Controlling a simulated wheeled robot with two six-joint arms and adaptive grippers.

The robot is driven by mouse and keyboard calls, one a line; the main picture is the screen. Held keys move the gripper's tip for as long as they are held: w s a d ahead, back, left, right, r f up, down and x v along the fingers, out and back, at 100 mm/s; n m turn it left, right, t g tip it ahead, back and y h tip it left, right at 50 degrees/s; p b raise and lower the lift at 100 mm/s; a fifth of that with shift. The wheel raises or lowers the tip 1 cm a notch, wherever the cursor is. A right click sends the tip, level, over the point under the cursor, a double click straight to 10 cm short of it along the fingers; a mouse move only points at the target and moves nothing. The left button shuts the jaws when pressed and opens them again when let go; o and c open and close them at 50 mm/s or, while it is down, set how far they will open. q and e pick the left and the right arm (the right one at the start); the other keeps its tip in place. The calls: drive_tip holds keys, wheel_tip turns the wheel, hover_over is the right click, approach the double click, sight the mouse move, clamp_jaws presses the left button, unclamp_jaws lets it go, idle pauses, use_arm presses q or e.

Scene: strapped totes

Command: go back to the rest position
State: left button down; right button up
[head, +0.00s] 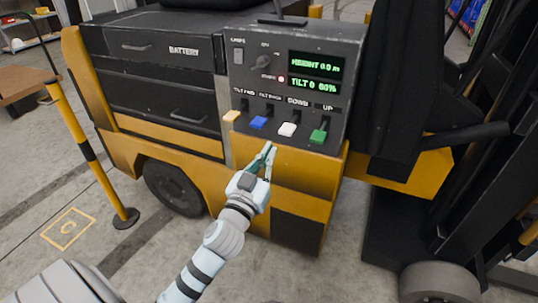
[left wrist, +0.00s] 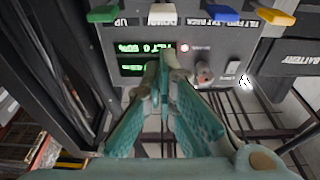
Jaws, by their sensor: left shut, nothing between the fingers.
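My left gripper (head: 268,152) is shut and empty, in front of the forklift's yellow body. In the head view its tips show just below the control panel (head: 340,98), under the blue lever (head: 258,123) and white lever (head: 288,129). In the left wrist view the closed fingertips (left wrist: 166,58) show against the upside-down panel, below the white lever (left wrist: 162,14). They appear apart from the levers. The orange lever (head: 231,116) and green lever (head: 318,136) flank these. My right gripper is not in view.
The panel has green displays (head: 316,66), a red light, a knob (head: 261,62) and a switch. A striped yellow-black post (head: 88,150) stands at left. The dark mast (head: 485,170) rises at right. Open concrete floor (head: 150,245) lies at lower left.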

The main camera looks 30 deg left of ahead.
use_arm(q)
wheel_tip(320, 180, down, 20)
drive_tip(key=a+m+g+p, duration=0.2)
drive_tip(key=m+g, duration=0.1)
drive_tip(key=g, duration=0.2)
drive_tip(key=s+f+g+h+p, duration=0.1)
drive_tip(key=s+f+g, duration=0.2)
drive_tip(key=s+f, duration=0.35)
drive_tip(key=s+f+g+p, duration=0.15)
drive_tip(key=s+f, duration=0.25)
drive_tip(key=f, duration=0.5)
drive_tip(key=s+d+f+g+p, duration=0.1)
drive_tip(key=s+f+g+p, duration=0.1)
drive_tip(key=s, duration=0.9)
drive_tip(key=s+d+f+g+h+p, duration=0.1)
drive_tip(key=s+f+g, duration=0.3)
drive_tip(key=s, duration=0.7)
drive_tip(key=s+d+f+g+p, duration=0.2)
drive_tip(key=s+f, duration=0.3)
drive_tip(key=s, duration=0.6)
drive_tip(key=shift+d+n+g+p, duration=0.4)
drive_tip(key=shift+g+p, duration=0.15)
drive_tip(key=shift+g, duration=0.1)
